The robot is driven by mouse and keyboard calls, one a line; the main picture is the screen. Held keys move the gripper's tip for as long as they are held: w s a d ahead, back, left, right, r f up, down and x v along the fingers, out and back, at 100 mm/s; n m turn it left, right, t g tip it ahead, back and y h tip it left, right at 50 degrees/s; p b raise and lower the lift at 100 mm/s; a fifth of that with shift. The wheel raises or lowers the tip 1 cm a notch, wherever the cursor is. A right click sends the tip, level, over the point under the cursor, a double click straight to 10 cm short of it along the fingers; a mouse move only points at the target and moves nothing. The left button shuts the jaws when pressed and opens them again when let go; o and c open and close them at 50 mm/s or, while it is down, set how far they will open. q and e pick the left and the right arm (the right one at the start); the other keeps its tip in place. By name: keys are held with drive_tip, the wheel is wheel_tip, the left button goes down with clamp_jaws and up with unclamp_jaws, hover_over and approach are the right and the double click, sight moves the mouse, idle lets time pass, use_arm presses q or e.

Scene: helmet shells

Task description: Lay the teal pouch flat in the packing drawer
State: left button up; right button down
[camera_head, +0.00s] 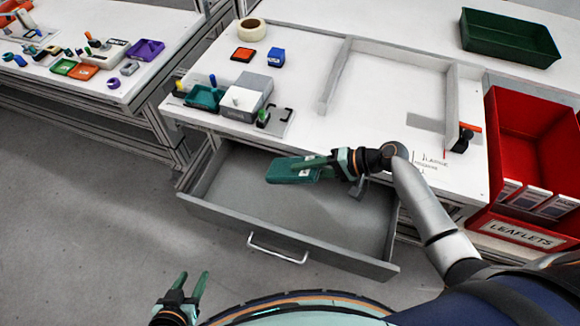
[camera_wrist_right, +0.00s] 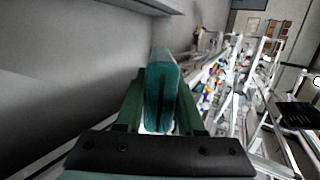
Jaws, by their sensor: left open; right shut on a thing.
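The teal pouch (camera_head: 288,170) is in my right gripper (camera_head: 322,166), above the open packing drawer (camera_head: 235,212) in the head view. In the right wrist view the pouch (camera_wrist_right: 161,92) stands on edge between the two green fingers of the right gripper (camera_wrist_right: 160,108). The drawer is pulled out below the table, and the part of its floor that shows is bare grey. Whether the pouch touches the drawer floor cannot be told. My left gripper (camera_head: 190,285) is open and empty, low in front of the drawer.
The white table (camera_head: 300,95) carries a grey box (camera_head: 245,97), a teal tray (camera_head: 204,97), a tape roll (camera_head: 251,29) and a grey frame (camera_head: 337,75). A red leaflets bin (camera_head: 535,140) stands at the right. A green crate (camera_head: 508,38) is at the back.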

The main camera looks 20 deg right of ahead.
drive_tip(key=shift+w+a, duration=0.1)
drive_tip(key=shift+a, duration=0.1)
idle(0.4)
wheel_tip(320, 180, down, 13)
drive_tip(key=b, duration=1.1)
drive_tip(key=shift+f, duration=0.45)
drive_tip(key=shift+f+b, duration=0.4)
drive_tip(key=shift+b, duration=0.2)
